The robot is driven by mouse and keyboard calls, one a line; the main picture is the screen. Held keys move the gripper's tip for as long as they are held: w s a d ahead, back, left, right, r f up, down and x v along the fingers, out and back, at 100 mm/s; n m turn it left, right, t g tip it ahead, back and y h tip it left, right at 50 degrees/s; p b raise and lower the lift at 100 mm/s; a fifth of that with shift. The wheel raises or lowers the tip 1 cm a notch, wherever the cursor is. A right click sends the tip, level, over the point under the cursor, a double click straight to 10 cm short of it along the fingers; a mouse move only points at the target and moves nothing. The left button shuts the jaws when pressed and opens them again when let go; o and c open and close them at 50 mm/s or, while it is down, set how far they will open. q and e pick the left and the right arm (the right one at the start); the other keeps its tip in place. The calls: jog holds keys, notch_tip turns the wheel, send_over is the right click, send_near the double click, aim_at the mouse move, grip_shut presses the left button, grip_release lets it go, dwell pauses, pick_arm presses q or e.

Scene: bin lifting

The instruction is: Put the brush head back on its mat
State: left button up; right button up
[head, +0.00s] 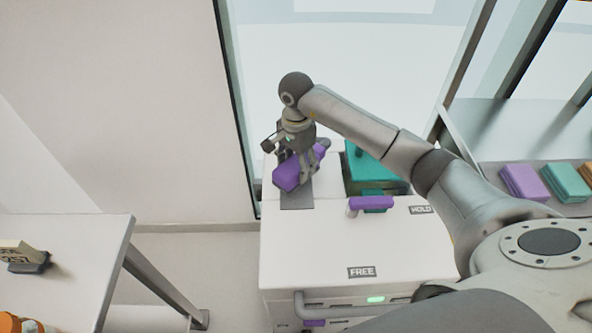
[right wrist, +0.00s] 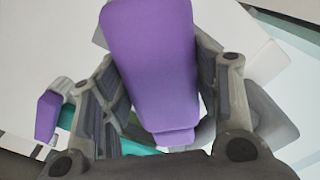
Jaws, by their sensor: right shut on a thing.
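My right gripper (head: 300,168) is shut on a purple block, which I take to be the brush head (head: 290,174). In the right wrist view the purple brush head (right wrist: 152,65) fills the space between the two fingers of the right gripper (right wrist: 160,115). A dark grey mat (head: 297,201) lies on the white cabinet top, and its near part shows just below the brush head. The rest of the mat is hidden. I cannot tell whether the brush head touches the mat. My left gripper is not in view.
A teal bin (head: 362,172) stands right of the gripper, and a smaller purple piece (head: 371,203) is in front of it. FREE (head: 361,272) and HOLD (head: 421,210) labels lie on the white cabinet top (head: 320,245). Folded cloths (head: 525,181) lie on the right shelf.

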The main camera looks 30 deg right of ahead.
aim_at(296, 171)
notch_tip(296, 171, down, 2)
jog(key=shift+f+p, duration=0.2)
jog(key=shift+p, duration=0.25)
jog(key=shift+f, duration=0.3)
jog(key=shift+f, duration=0.2)
jog(key=o, duration=1)
jog(key=shift+c, duration=0.2)
jog(key=shift+r, duration=0.1)
